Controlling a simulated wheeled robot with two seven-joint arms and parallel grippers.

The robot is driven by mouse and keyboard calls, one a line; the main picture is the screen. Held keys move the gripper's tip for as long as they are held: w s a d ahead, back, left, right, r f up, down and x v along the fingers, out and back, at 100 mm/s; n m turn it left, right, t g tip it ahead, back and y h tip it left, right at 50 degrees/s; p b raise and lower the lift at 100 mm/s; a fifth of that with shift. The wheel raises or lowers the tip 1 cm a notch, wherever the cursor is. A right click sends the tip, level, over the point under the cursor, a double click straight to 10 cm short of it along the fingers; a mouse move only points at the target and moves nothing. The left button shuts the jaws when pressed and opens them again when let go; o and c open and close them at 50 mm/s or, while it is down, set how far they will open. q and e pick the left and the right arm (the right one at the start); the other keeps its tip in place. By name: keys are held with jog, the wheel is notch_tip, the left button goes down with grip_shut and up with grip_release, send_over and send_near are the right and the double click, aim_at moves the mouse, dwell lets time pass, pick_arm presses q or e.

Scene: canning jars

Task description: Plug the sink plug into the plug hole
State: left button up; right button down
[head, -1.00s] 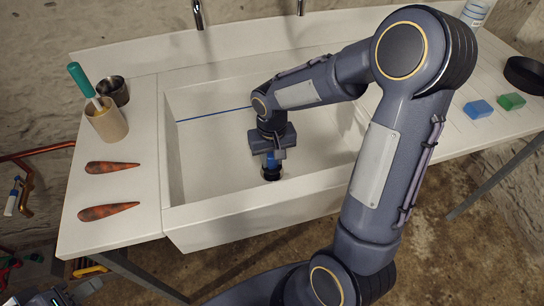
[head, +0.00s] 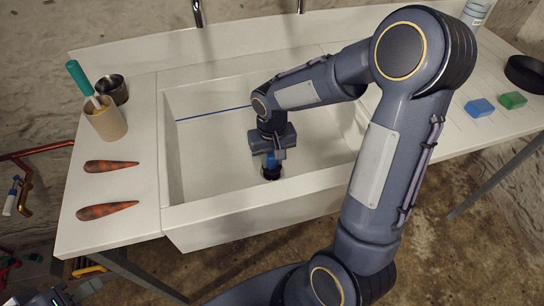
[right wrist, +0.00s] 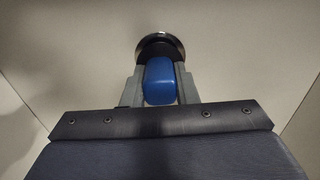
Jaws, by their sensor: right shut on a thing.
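The sink plug has a blue handle (right wrist: 160,82) and a black base (right wrist: 160,48). My right gripper (head: 275,160) is shut on the blue handle, low inside the white sink (head: 205,160). In the right wrist view the fingers grip the handle from both sides. The plug hole's shiny metal rim (right wrist: 161,31) shows behind the black base, which covers most of it. I cannot tell whether the base is seated in the hole or just above it. My left gripper (head: 66,293) is partly cut off at the bottom left of the head view; its fingers are unclear.
The sink walls surround my right gripper. On the left counter stand a wooden cup (head: 106,120) with a green-handled tool, a metal cup (head: 113,89) and two reddish pointed pieces. Blue (head: 479,108) and green (head: 512,100) blocks lie on the right counter.

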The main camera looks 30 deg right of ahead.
jog(key=shift+f+b, duration=0.55)
jog(key=shift+f, duration=0.2)
jog(key=c, duration=1.4)
grip_release()
jog(key=o, duration=0.6)
jog(key=shift+r+p, duration=0.6)
jog(key=shift+r, duration=3.35)
